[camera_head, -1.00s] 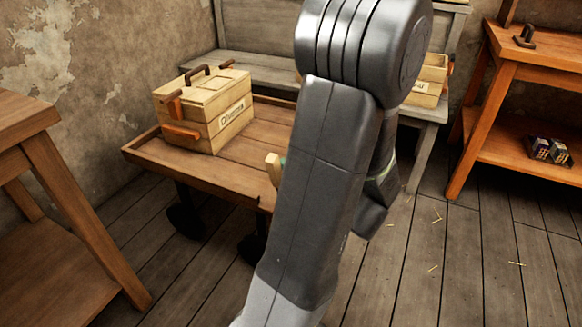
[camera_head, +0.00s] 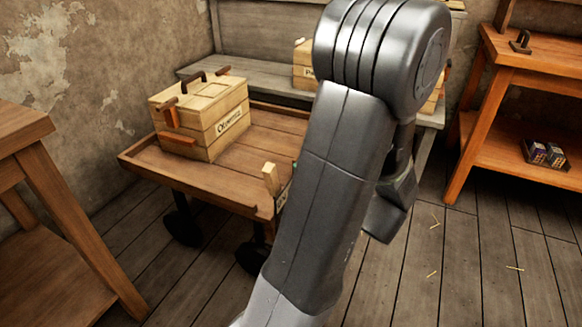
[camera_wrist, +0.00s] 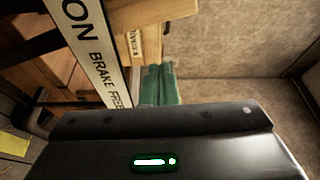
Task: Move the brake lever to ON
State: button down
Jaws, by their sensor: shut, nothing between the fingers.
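The brake's label plate (camera_wrist: 90,50) shows in the wrist view, with "ON" at the upper left and "BRAKE FREE" running down it. In the head view a short pale wooden handle (camera_head: 270,178), seemingly the brake lever's, stands upright at the right end of the low wooden cart (camera_head: 190,186). My gripper's green fingers (camera_wrist: 158,84) are shut and empty, just right of the label plate's lower end in the wrist view. In the head view my arm hides most of the gripper. Contact between fingers and lever cannot be told.
A wooden box (camera_head: 203,118) with a dark handle stands on the cart. A grey bench (camera_head: 240,68) with more boxes is behind. An orange-brown shelf (camera_head: 510,110) stands at the right, a wooden table (camera_head: 25,130) at the left. The plank floor (camera_head: 480,250) at right is mostly clear.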

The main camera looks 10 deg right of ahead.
jog(key=v, duration=0.6)
jog(key=shift+d+f+p, duration=0.25)
jog(key=shift+d+p, duration=0.1)
jog(key=shift+p, duration=0.1)
jog(key=w+a+b, duration=0.2)
jog(key=w+a, duration=0.2)
jog(key=a, duration=0.4)
jog(key=shift+w+a, duration=0.2)
jog(key=shift+w, duration=0.15)
